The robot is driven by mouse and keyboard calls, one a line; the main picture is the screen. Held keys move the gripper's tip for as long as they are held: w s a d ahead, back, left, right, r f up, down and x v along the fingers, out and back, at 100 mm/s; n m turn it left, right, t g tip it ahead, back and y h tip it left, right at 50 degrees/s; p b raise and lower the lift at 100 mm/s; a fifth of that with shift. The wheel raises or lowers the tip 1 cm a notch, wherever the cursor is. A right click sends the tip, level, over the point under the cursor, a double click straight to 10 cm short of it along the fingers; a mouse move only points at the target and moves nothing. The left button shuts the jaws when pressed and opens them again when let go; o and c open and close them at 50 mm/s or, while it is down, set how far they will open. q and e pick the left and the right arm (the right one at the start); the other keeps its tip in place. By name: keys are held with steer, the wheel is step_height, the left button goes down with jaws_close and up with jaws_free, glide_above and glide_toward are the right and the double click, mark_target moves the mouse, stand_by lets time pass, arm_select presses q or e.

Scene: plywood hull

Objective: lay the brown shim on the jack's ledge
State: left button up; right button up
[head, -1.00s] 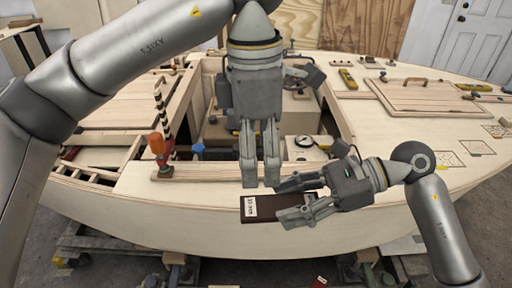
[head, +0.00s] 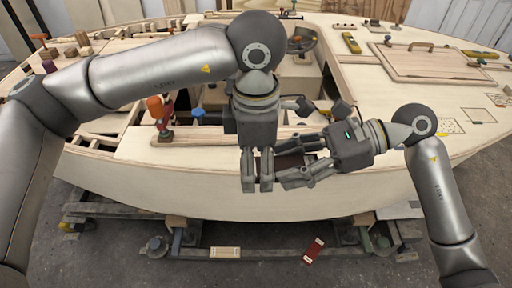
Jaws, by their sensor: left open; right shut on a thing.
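My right gripper (head: 283,167) is shut on the brown shim (head: 290,160), held in front of the hull's near edge. Only a dark strip of the shim shows between the fingers; the rest is hidden by both grippers. My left gripper (head: 257,188) points down just left of the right fingertips, open, its fingers close together in this view. Whether it touches the shim cannot be told. Below the hull are supports with metal posts, one at the right (head: 349,234) and one at the left (head: 178,243). I cannot tell which part is the jack's ledge.
The plywood hull (head: 200,193) spans the view. A red-brown piece (head: 314,251) and a pale labelled piece (head: 226,252) lie low, near the floor. An orange-handled tool (head: 157,108) stands on the hull's edge at left.

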arm_select(q)
steer(key=c, duration=1.1)
arm_select(e)
steer(key=o, duration=1.1)
